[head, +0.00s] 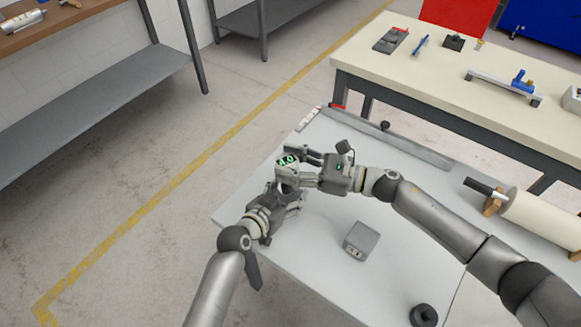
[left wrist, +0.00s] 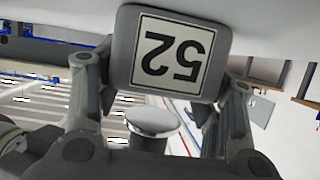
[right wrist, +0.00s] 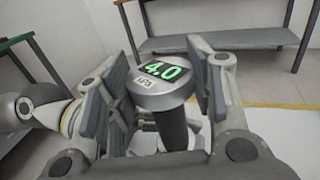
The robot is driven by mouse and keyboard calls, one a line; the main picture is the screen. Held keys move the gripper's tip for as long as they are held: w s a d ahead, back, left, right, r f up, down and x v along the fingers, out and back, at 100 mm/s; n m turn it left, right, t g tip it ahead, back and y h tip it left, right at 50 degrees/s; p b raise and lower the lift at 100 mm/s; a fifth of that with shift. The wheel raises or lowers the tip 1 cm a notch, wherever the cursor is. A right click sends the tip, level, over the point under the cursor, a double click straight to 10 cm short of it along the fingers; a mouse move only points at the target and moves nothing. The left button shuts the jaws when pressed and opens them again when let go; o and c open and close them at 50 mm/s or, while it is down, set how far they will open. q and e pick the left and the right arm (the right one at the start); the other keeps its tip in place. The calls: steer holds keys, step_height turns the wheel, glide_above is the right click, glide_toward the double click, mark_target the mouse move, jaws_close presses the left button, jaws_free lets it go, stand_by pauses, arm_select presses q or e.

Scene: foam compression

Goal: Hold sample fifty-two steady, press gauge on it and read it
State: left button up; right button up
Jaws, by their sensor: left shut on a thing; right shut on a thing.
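Sample fifty-two is a grey block (left wrist: 172,52) in the left wrist view, its label reading 52 upside down. My left gripper (head: 287,192) is shut on it, with a finger on each side. The gauge (right wrist: 165,82) has a round grey head, a dark shaft and a green display reading 4.0 with kPa under it. My right gripper (head: 308,166) is shut on the gauge, and the gauge's lit display shows in the head view too. A round pale disc (left wrist: 152,122) shows near the sample in the left wrist view. I cannot tell whether gauge and sample touch.
Another grey labelled block (head: 361,240) stands on the pale table (head: 325,265), with a dark ring-shaped object (head: 424,315) at its near edge. A cream roll (head: 535,218) lies at the right. A workbench (head: 440,70) with tools stands behind.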

steer(key=shift+r, duration=0.55)
stand_by(0.4)
arm_select(q)
steer(key=o, duration=1.1)
steer(key=shift+c, duration=0.2)
